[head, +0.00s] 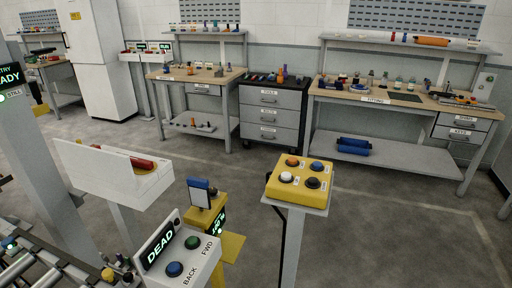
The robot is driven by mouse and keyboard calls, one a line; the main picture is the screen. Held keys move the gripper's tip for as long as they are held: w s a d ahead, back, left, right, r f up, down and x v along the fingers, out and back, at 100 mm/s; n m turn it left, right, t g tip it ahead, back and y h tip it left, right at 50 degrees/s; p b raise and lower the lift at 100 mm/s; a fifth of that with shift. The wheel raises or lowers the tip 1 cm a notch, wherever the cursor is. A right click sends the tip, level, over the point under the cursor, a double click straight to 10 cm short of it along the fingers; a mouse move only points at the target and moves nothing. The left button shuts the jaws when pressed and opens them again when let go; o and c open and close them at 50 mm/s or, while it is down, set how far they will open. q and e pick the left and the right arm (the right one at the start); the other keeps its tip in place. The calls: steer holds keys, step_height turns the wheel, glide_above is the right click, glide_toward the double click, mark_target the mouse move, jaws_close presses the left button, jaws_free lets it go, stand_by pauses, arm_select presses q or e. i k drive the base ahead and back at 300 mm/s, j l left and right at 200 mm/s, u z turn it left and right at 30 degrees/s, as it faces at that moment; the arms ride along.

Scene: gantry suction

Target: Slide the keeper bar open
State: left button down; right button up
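I cannot make out for sure which part is the keeper bar. A red bar-like piece (140,162) lies in a white trough-shaped holder (152,190) at the left; its ends are partly hidden by the holder's back wall. Neither of my grippers shows in the head view.
A white panel reading DEAD (190,240) has blue and green buttons marked BACK and FWD. A yellow button box (300,178) stands on a grey pedestal. A roller conveyor (35,265) fills the lower left. Workbenches (400,103) and a drawer cabinet (270,115) line the back wall. Floor at right is clear.

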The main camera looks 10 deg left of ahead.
mark_target(107, 275)
steer(key=u, duration=1.2)
